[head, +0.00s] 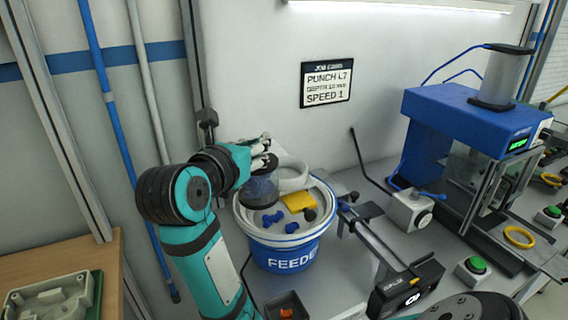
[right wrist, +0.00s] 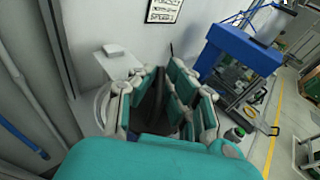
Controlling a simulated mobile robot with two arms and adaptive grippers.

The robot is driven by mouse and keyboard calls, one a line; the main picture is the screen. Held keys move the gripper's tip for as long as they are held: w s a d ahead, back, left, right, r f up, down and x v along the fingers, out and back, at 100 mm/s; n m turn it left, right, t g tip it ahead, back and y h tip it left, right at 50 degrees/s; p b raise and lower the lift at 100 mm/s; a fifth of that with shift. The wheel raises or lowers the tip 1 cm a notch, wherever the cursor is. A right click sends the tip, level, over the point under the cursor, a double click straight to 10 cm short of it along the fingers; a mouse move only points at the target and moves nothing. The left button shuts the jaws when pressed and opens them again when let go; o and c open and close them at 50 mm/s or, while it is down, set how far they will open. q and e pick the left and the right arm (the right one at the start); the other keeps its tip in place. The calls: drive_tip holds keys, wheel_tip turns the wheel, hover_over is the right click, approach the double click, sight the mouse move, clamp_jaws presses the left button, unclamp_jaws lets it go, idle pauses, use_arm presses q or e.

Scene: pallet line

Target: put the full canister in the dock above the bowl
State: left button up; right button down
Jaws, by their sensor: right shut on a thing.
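My right gripper (head: 258,150) is at the upper left of the feeder bowl, and its fingers are shut on the canister. The canister (head: 261,190) has a dark top and a smoky, see-through body, and hangs over the left back part of the bowl. In the right wrist view the gripper (right wrist: 165,88) has a dark part between its teal pads; most of the canister is hidden there. The white bowl (head: 240,222) has a blue band reading FEEDER. A pale curved piece (head: 292,173), possibly the dock, stands behind the canister; whether they touch is unclear. My left gripper is not in view.
Blue parts, a yellow block (head: 298,202) and a dark piece lie in the bowl. A rail (head: 378,243) leads right from it. A blue press (head: 465,120) stands at right. A small dark bin (head: 287,306) is in front. A job card (head: 326,84) hangs behind.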

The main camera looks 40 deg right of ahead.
drive_tip(key=f+p+x, duration=0.1)
drive_tip(key=p+x, duration=0.5)
drive_tip(key=x, duration=1)
drive_tip(key=shift+f, duration=0.35)
drive_tip(key=shift+w, duration=0.1)
drive_tip(key=c, duration=1.9)
unclamp_jaws()
drive_tip(key=shift+a+f, duration=0.1)
drive_tip(key=shift+f, duration=0.15)
drive_tip(key=o, duration=0.5)
drive_tip(key=shift+r, duration=0.1)
